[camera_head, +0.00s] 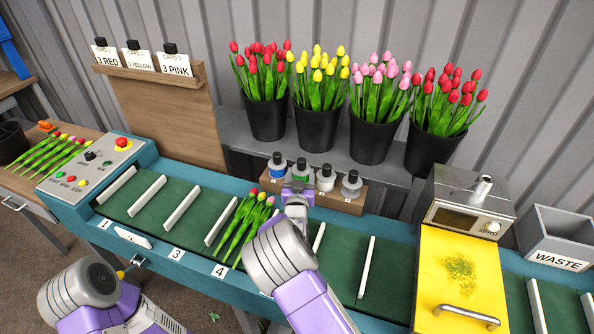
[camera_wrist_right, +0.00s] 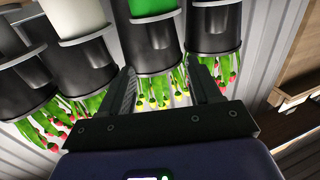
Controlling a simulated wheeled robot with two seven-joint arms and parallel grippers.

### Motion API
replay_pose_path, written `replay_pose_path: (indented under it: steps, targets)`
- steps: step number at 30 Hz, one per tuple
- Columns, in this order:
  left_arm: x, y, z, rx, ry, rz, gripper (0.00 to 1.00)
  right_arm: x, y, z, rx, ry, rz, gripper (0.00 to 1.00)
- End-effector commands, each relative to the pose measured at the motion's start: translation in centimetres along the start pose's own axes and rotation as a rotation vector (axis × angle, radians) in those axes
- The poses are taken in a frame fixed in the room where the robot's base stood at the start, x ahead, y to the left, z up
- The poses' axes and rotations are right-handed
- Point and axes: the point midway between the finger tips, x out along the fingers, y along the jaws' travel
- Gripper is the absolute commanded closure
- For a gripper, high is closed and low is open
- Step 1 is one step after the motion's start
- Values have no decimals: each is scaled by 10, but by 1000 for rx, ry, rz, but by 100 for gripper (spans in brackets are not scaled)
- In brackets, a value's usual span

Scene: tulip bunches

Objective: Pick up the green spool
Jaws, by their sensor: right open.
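The green spool (camera_head: 300,171) stands in a wooden rack behind the belt, second from the left, with a black knob on top. My right gripper (camera_head: 297,190) is in front of it, partly hiding it. In the right wrist view, which looks upside down, the green spool (camera_wrist_right: 150,7) shows at the top edge, its black knob pointing down. My right gripper (camera_wrist_right: 162,85) is open and empty, with one finger to each side of the knob in that picture. I cannot tell how far the fingers are from it. My left arm shows at lower left, but its gripper does not.
A blue spool (camera_head: 277,170) stands left of the green one, a white spool (camera_head: 325,180) and a grey one (camera_head: 351,187) right. Black tulip buckets (camera_head: 318,128) stand behind. A tulip bunch (camera_head: 245,225) lies on the belt by label 4. A yellow-fronted machine (camera_head: 440,270) stands right.

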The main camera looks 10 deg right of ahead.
Motion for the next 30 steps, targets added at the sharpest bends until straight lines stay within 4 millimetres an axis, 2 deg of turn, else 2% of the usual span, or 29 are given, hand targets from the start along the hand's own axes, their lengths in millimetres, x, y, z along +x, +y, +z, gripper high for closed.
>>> replay_pose_path:
  steps: [1,4,16,24,30]
  targets:
    - [10,-4,-1,0,0,0,57,0,0,10,0,0,0,37]
    - [14,-5,-1,0,1,0,57,1,0,15,0,0,0,37]
    - [20,-7,-2,0,1,0,57,32,1,18,-1,1,1,37]
    - [29,-11,-2,0,2,0,57,66,2,23,-1,0,1,37]
    - [30,-11,-2,0,2,0,57,76,1,22,0,0,0,37]
